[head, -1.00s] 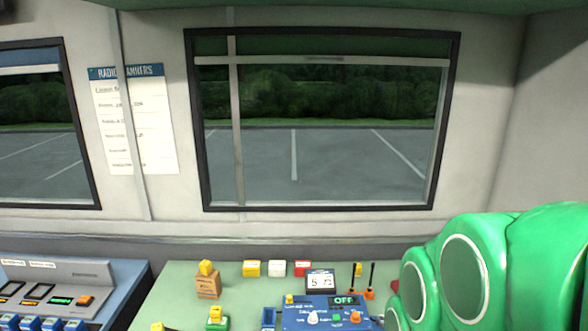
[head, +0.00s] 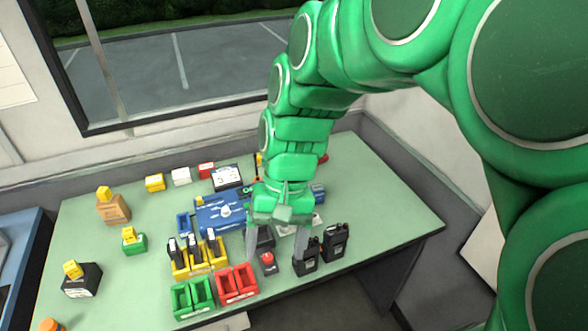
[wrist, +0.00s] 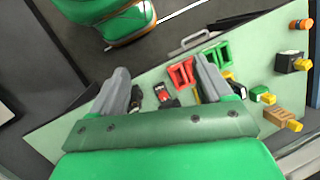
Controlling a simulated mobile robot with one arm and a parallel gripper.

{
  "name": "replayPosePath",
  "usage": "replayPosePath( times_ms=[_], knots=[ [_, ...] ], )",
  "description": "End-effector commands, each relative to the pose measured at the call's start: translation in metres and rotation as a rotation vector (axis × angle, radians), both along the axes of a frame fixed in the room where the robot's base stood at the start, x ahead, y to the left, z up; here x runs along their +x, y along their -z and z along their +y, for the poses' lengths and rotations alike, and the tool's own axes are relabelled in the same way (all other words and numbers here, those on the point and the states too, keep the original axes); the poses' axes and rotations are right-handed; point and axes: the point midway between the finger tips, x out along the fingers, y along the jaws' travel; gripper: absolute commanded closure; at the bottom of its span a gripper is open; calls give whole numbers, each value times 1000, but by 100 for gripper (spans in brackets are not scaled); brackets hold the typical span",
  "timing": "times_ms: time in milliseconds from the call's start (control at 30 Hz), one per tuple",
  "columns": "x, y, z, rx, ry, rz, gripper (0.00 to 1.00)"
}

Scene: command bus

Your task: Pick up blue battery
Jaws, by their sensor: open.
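My gripper (head: 277,240) is open over the green table, pointing down, with its two grey fingers apart and nothing held. It also shows in the wrist view (wrist: 163,70). I cannot single out the blue battery for sure. A small blue block (head: 318,191) sits on the table behind and right of my gripper. A small blue holder (head: 184,223) stands to its left, beside a larger blue device (head: 212,214). My wrist and fingers hide part of the table behind them. A black item with a red top (head: 267,261) is just below the fingers.
Yellow bins (head: 195,268) holding black items, a red bin (head: 237,283) and a green bin (head: 193,298) stand front left of my gripper. Two black radios (head: 320,249) stand at its right. The table's right side (head: 385,205) is clear.

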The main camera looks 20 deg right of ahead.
Motion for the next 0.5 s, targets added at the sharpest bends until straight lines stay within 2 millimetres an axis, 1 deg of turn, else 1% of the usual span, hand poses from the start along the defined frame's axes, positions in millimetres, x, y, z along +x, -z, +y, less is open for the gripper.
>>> replayPosePath(
  times_ms=[33,267,500],
  knots=[
    [10,2,1,22,28,15,21],
    [53,3,4,112,154,65,21],
    [99,9,-2,206,296,122,21]
  ],
)
